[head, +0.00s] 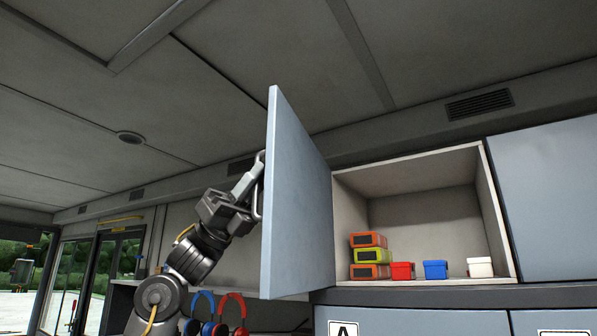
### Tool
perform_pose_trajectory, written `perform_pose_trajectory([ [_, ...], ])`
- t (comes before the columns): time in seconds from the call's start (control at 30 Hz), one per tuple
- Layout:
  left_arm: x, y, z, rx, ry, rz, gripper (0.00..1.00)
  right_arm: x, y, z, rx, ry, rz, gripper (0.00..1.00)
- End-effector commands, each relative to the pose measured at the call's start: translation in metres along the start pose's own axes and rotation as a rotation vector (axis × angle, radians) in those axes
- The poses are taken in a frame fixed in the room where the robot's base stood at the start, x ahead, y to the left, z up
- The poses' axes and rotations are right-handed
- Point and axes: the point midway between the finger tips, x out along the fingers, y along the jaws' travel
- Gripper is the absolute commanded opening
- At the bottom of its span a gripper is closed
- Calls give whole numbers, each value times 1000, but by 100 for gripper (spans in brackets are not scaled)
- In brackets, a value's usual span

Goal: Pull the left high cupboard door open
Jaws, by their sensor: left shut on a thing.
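The left high cupboard door (300,190) is a blue-grey panel standing wide open, swung out to the left of its cupboard (425,210). Its grey bar handle (258,188) is on the door's outer face, at the left. My left gripper (247,190) is shut on the handle, with its arm reaching up from the lower left. The fingertips are partly hidden against the handle and door edge. My right gripper is not in view.
Inside the open cupboard are a stack of orange and yellow-green cases (369,255), a red box (402,271), a blue box (435,269) and a white box (480,267). A closed cupboard door (550,200) is at right. Blue and red headsets (232,312) hang below the arm.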

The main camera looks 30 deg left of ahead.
Motion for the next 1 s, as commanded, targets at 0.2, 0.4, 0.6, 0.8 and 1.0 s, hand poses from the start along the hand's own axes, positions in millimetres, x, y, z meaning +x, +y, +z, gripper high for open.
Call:
perform_pose_trajectory([
  [0.2, -24, -5, 25, 12, -2, 16, 0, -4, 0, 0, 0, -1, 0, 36],
  [0.4, -31, -6, 32, 15, -1, 18, 0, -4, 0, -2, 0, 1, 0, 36],
  [0.6, -32, -7, 32, 16, -2, 18, 0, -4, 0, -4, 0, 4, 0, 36],
  [0.8, -32, -7, 32, 17, -3, 18, 17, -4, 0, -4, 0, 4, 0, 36],
  [1.0, -31, -7, 32, 17, -2, 17, 32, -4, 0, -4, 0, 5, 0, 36],
])
